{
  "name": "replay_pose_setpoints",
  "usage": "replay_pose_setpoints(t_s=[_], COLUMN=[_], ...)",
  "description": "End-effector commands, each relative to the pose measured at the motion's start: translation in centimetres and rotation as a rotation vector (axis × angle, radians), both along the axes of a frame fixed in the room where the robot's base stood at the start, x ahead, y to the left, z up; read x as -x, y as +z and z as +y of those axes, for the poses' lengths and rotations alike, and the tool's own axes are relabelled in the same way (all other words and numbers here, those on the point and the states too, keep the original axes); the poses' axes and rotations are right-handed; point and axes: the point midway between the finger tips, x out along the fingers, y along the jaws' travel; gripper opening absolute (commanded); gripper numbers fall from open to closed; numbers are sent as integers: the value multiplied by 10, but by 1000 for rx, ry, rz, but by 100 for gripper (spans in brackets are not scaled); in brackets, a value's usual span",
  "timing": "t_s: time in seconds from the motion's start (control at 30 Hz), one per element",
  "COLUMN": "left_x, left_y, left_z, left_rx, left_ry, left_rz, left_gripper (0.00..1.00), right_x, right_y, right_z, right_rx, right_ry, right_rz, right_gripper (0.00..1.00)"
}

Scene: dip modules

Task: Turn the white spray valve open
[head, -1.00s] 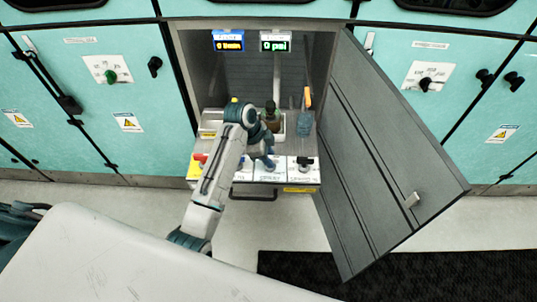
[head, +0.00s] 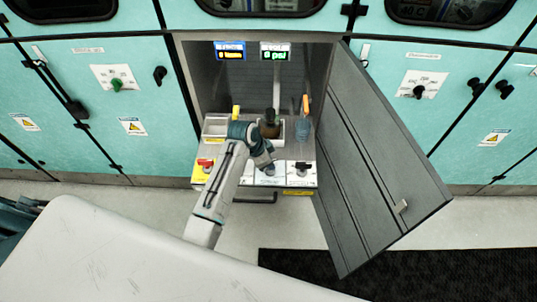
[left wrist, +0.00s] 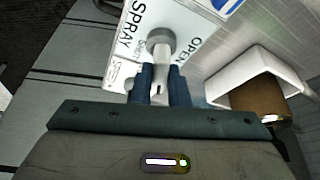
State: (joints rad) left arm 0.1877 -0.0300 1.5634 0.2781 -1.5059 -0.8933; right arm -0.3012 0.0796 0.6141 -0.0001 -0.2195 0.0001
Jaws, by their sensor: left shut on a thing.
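The spray valve (left wrist: 160,42) shows in the left wrist view as a pale knob with a handle on a white plate (left wrist: 124,45) lettered SPRAY and OPEN. My left gripper (left wrist: 161,80) has its two blue fingers on either side of the handle and is shut on it. The handle points down towards the gripper, away from the word OPEN. In the head view my left gripper (head: 265,167) is over the middle white plate of the panel, and it hides most of the valve there. My right gripper is not in view.
A red knob on yellow (head: 206,164) and a black valve (head: 303,166) flank the spray valve. Behind stand white bins; one with a brown bottle (left wrist: 262,98) is close right of my gripper. The open grey door (head: 375,160) bounds the right side.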

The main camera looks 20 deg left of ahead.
Motion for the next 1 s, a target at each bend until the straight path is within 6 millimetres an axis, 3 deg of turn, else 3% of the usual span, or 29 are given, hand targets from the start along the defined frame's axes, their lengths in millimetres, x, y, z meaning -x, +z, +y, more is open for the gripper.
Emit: replay_pose_setpoints(t_s=[0.03,0.4,0.7,1.0], left_x=[1,2,2,1], left_y=[8,7,5,3], left_z=[-1,-3,-5,-6], left_rx=[2,1,1,0], left_ry=[43,395,678,941], left_rz=[2,0,0,-2], left_gripper=[0,0,0,0], right_x=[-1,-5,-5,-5], right_y=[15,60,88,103], right_z=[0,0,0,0], right_rx=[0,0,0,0], right_ry=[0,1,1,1], right_rz=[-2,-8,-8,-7], right_gripper=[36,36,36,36])
